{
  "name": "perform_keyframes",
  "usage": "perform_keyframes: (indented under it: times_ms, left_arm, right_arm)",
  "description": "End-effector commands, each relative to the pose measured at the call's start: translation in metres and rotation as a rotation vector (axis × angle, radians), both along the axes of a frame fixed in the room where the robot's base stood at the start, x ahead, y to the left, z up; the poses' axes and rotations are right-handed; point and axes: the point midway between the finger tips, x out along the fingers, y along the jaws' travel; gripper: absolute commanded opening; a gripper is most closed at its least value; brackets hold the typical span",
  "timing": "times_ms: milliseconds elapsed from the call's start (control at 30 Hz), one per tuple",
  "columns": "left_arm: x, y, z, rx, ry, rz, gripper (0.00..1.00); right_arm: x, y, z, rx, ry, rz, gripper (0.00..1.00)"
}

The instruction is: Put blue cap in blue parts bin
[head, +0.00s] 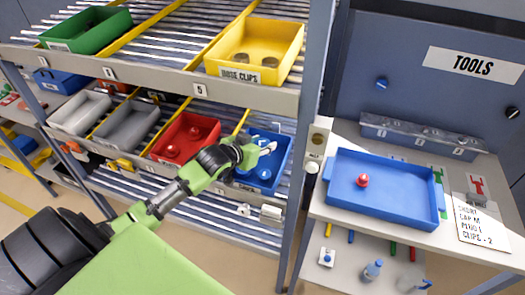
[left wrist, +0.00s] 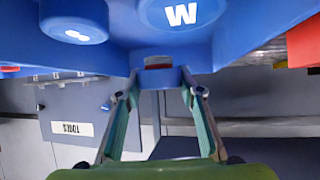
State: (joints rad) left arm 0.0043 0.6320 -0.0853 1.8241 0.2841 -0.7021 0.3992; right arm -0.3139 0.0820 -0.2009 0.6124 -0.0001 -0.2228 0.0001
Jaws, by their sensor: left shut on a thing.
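The blue parts bin (head: 282,158) stands on the middle shelf at its right end, with blue caps (head: 265,174) marked in white inside. My left gripper (head: 268,150) is over this bin, pointing to the right. In the left wrist view its two fingers (left wrist: 158,76) are shut on a blue piece (left wrist: 158,50), taken to be the blue cap; its outline merges with the blue behind. In that view, round blue caps, one with a white W (left wrist: 182,15), lie close beyond the fingertips. My right gripper is not in view.
A red bin (head: 208,125) and grey bins stand left of the blue one. A shelf post (head: 303,130) rises just to the right. Beyond it, a blue tray (head: 395,200) holding a red cap (head: 363,181) sits on a bench. A yellow bin (head: 292,50) is on the shelf above.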

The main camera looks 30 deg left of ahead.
Motion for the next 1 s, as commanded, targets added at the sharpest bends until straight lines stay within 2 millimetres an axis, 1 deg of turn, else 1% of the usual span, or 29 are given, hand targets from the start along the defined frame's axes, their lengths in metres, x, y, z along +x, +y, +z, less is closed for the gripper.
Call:
perform_keyframes:
  times_ms: [100,200,333,400,467,500,533,567,867,1000]
  left_arm:
    - [-0.001,-0.001,-0.018,-0.003,0.006,0.001,0.21]
    - [-0.001,0.000,-0.031,-0.002,0.004,0.001,0.21]
    - [-0.001,-0.001,-0.036,-0.001,0.002,0.000,0.21]
    - [-0.001,-0.001,-0.036,-0.001,0.003,0.000,0.21]
    - [-0.001,-0.001,-0.036,-0.001,0.003,0.000,0.21]
    - [-0.001,-0.001,-0.037,-0.001,0.003,0.000,0.43]
    - [-0.001,-0.001,-0.037,-0.001,0.003,0.000,0.51]
    - [-0.001,-0.001,-0.036,-0.001,0.003,0.000,0.52]
    - [-0.001,-0.001,-0.036,-0.001,0.002,-0.001,0.52]
    - [-0.006,0.000,-0.033,-0.001,0.002,-0.001,0.52]
  right_arm:
    - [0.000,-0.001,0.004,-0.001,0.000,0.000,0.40]
    - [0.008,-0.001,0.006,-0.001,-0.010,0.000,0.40]
    - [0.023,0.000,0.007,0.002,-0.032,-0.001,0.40]
    - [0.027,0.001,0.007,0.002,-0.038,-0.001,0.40]
    - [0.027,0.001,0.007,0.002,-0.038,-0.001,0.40]
    - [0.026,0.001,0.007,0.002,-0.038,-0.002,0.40]
    - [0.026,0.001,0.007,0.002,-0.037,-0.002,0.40]
    - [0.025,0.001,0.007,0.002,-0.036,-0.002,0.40]
    - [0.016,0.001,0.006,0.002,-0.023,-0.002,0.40]
    - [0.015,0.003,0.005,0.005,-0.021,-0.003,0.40]
